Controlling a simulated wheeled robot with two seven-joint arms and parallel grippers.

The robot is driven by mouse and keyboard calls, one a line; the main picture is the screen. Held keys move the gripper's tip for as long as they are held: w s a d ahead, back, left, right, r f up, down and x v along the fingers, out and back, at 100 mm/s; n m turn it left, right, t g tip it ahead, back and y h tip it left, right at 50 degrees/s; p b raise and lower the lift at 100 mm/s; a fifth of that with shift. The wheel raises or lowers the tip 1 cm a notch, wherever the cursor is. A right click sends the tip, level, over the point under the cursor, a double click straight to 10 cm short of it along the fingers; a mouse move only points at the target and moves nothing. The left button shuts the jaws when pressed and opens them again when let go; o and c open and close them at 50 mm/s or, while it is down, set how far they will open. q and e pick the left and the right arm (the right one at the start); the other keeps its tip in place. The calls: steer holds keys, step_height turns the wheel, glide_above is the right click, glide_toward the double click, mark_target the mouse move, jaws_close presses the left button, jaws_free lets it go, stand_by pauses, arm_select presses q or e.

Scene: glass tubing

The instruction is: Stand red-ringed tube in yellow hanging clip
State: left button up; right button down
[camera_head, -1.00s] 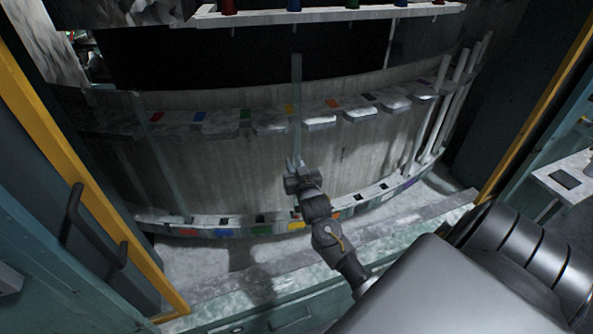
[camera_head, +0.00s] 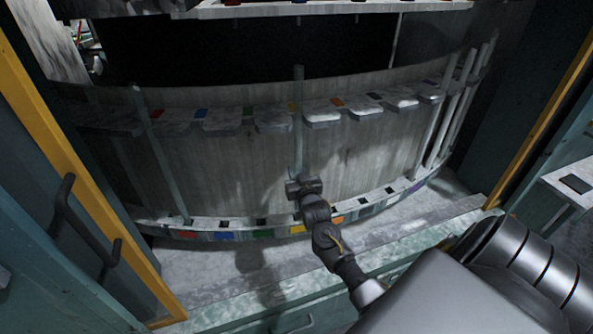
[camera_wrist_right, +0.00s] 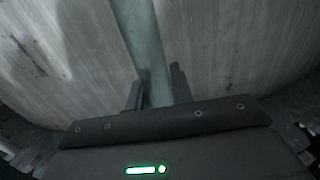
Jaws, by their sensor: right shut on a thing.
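A long pale glass tube (camera_head: 298,130) stands about upright in front of the curved wall, its top above the upper row of clips. My right gripper (camera_head: 301,178) is shut on it low down; the right wrist view shows the tube (camera_wrist_right: 145,50) between the two fingers (camera_wrist_right: 155,92). No red ring can be made out on it. The yellow mark (camera_head: 294,107) of the upper row is right beside the tube. A yellow mark (camera_head: 298,229) on the lower ledge is below my gripper. The tube's lower end is hidden by my gripper and arm. My left gripper is not in view.
Another tube (camera_head: 160,155) stands at the left, and several pale tubes (camera_head: 440,115) stand at the right. The upper clips (camera_head: 322,115) jut from the wall. The lower ledge (camera_head: 225,224) carries coloured marks. A shelf (camera_head: 340,8) crosses the top.

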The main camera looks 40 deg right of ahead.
steer(key=shift+f+b, duration=0.45)
steer(key=shift+f, duration=0.5)
steer(key=c, duration=1.1)
jaws_free()
steer(key=shift+c, duration=0.2)
steer(key=b+v, duration=0.3)
steer(key=v, duration=0.8)
